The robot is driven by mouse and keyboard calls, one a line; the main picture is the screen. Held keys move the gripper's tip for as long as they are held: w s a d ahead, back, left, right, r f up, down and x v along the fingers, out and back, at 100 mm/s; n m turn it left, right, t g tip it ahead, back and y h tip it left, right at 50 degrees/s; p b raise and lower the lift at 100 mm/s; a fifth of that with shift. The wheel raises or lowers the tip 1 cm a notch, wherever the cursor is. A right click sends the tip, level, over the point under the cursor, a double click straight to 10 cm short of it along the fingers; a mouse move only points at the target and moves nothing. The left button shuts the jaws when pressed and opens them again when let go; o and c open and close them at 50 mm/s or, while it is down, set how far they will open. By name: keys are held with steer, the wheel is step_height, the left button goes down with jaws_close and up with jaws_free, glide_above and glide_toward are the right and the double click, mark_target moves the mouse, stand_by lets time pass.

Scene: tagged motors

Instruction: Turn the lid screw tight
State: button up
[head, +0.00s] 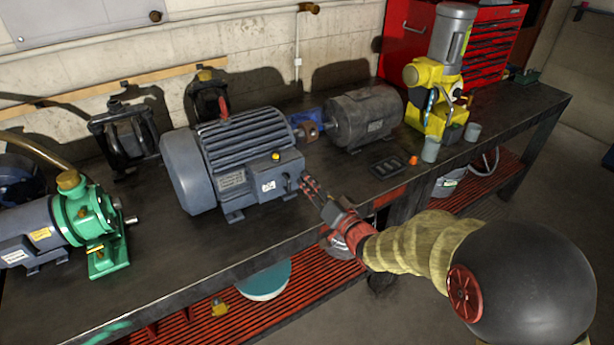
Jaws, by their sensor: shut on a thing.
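The large blue-grey finned motor (235,145) stands on the workbench, left of centre. On its front side is a terminal box with a lid (284,178), which bears a small white tag and a yellow knob on top. My gripper (306,182) reaches in from the lower right, its fingertips at the right edge of this box. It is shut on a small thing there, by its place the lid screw. The screw itself is hidden by the fingers and too small to make out.
A green pump (98,225) stands left on the bench. A dark grey motor (365,118), a black tray (387,164), an orange cone (413,160), grey cups (430,150) and a yellow machine (435,90) stand to the right. The bench front before the motor is clear.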

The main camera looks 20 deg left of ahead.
steer(key=shift+f+m+p, duration=0.1)
steer(key=shift+m+p, duration=0.85)
steer(key=shift+m, duration=0.65)
steer(key=o, duration=0.7)
steer(key=shift+n+b, duration=4.5)
steer(key=shift+n, duration=1.1)
